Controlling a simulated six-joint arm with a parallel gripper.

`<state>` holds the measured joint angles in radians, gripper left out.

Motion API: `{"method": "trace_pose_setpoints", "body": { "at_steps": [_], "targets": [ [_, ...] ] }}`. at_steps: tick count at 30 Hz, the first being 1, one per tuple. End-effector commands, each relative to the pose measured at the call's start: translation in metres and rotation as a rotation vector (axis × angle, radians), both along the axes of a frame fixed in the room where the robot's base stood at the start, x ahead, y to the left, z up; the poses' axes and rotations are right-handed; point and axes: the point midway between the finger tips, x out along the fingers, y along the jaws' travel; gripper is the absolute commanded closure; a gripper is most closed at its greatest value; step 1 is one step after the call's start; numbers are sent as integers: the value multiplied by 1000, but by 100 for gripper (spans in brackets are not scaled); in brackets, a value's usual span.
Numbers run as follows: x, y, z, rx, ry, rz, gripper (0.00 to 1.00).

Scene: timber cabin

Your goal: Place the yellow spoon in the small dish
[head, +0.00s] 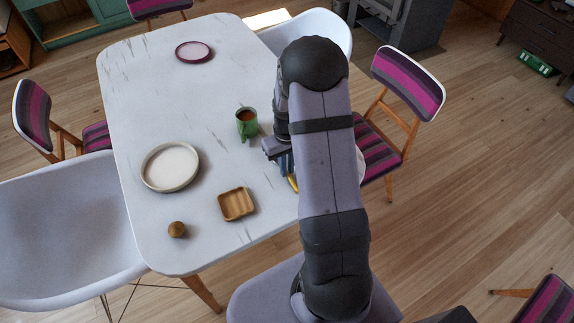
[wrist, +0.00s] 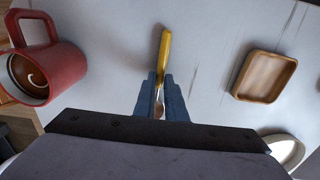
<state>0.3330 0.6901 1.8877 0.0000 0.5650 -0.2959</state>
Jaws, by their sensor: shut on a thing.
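The yellow spoon (wrist: 164,52) is between the blue fingers of my gripper (wrist: 160,80) in the wrist view, its yellow handle pointing away. A bit of its yellow also shows beside my arm in the head view (head: 293,184). My gripper (head: 287,165) is shut on the spoon, over the right part of the table; whether the spoon touches the table I cannot tell. The small dish is a square wooden one (head: 237,204), empty, near the table's front edge, left of my gripper. In the wrist view the dish (wrist: 265,76) lies to the right.
A green mug (head: 246,124) stands behind and left of my gripper. A red mug with a brown drink (wrist: 62,72) shows left in the wrist view. A cream plate (head: 170,167), a brown ball (head: 177,229) and a pink plate (head: 194,52) lie on the white table (head: 140,100).

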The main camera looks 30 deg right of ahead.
Motion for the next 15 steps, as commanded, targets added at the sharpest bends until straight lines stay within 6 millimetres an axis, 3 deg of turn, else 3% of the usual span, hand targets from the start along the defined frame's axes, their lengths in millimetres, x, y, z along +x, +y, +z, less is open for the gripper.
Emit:
{"method": "trace_pose_setpoints", "body": {
  "at_steps": [8, 9, 10, 15],
  "targets": [
    [-1, 0, -5, 0, 0, 0, 100],
    [-1, 0, -5, 0, 1, 0, 80],
    [-1, 0, -5, 0, 1, 0, 72],
    [-1, 0, -4, 0, 0, 0, 71]
  ]
}}
